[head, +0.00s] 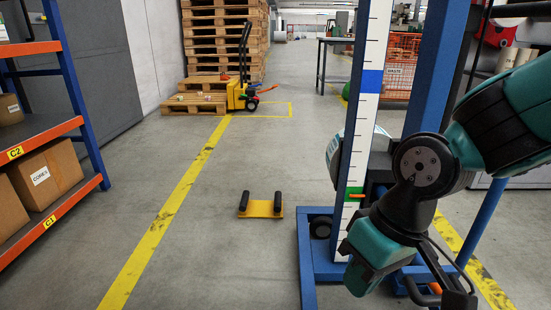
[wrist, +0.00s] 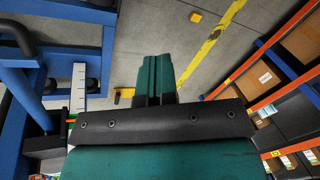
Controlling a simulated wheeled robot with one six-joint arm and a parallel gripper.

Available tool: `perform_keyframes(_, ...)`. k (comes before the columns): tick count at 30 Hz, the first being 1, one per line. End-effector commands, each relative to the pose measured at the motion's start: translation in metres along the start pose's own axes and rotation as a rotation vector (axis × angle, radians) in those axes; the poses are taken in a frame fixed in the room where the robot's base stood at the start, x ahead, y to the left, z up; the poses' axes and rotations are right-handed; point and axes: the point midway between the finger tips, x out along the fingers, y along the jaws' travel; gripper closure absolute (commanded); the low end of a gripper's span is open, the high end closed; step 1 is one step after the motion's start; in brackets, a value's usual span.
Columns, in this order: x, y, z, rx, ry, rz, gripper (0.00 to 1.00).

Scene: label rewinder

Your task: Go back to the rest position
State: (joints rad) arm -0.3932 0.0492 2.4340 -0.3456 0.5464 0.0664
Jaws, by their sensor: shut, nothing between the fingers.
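My gripper (wrist: 155,78) shows in the wrist view as two teal fingers side by side, pressed together with nothing between them. They point away from the camera over the floor, and no object is held. In the head view my teal and black arm reaches in from the right edge and bends down at a dark joint in front of the blue frame (head: 355,110). Its lower end hangs low at the right, and the fingertips cannot be made out there.
A yellow plate with two black posts (head: 262,208) lies on the floor left of the frame. An orange and blue shelf (head: 75,123) with cardboard boxes (head: 45,175) stands at the left. A yellow pallet truck (head: 237,95) and stacked pallets (head: 222,45) are behind.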

Motion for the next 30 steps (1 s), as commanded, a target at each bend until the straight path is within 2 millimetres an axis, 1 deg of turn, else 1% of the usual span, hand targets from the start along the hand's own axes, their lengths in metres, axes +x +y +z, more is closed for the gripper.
perform_keyframes(1,-0.028,-0.006,0.008,-0.012,0.019,-0.007,1.00)
perform_keyframes(3,-0.051,-0.012,0.020,-0.032,0.031,-0.017,1.00)
perform_keyframes(6,-0.078,-0.020,0.037,-0.060,0.049,-0.026,1.00)
perform_keyframes(11,-0.114,-0.033,0.062,-0.103,0.069,-0.031,1.00)
perform_keyframes(12,-0.124,-0.037,0.058,-0.102,0.063,-0.032,1.00)
perform_keyframes(17,-0.158,-0.047,0.053,-0.101,0.062,-0.033,1.00)
perform_keyframes(20,-0.184,-0.054,0.050,-0.101,0.063,-0.032,1.00)
perform_keyframes(23,-0.216,-0.063,0.046,-0.101,0.063,-0.032,1.00)
perform_keyframes(30,-0.304,-0.089,0.035,-0.100,0.063,-0.032,1.00)
